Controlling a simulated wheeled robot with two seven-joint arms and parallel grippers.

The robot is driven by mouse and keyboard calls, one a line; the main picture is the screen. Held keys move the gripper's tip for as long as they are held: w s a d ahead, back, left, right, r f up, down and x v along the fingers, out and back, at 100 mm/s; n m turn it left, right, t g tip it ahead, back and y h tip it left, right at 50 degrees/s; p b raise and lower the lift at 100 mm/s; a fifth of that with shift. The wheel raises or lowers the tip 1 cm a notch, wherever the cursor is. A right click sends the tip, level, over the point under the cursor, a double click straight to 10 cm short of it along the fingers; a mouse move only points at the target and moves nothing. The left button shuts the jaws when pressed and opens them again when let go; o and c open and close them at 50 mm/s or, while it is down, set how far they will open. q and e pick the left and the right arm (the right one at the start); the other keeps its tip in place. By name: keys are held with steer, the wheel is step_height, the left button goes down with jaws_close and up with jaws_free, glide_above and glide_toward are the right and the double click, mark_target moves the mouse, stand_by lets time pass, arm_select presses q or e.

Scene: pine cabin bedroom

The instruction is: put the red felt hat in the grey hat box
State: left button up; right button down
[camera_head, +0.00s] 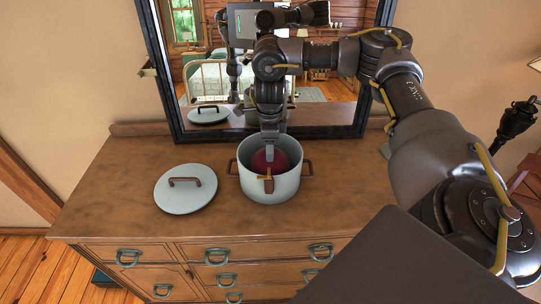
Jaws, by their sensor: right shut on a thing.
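The red felt hat (258,161) is down inside the open grey hat box (287,189), below the level of its rim. The box is round, pale grey and upright on the dresser, with a brown handle on each side. My right gripper (269,162) reaches down from above into the mouth of the box and is shut on the hat. The gripper hides part of the hat. The hat's underside and the box floor are hidden. My left gripper is not in view.
A round grey lid (187,197) with a brown handle lies flat on the wooden dresser (120,190), left of the box. A dark-framed mirror (215,75) stands close behind and reflects the room and me. A dark lamp (517,120) stands at far right.

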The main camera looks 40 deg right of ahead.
step_height(320, 180, down, 3)
steer(key=shift+s+a+f, duration=0.1)
steer(key=shift+f, duration=0.45)
steer(key=c, duration=0.7)
jaws_free()
steer(key=shift+f, duration=0.1)
steer(key=shift+o, duration=0.2)
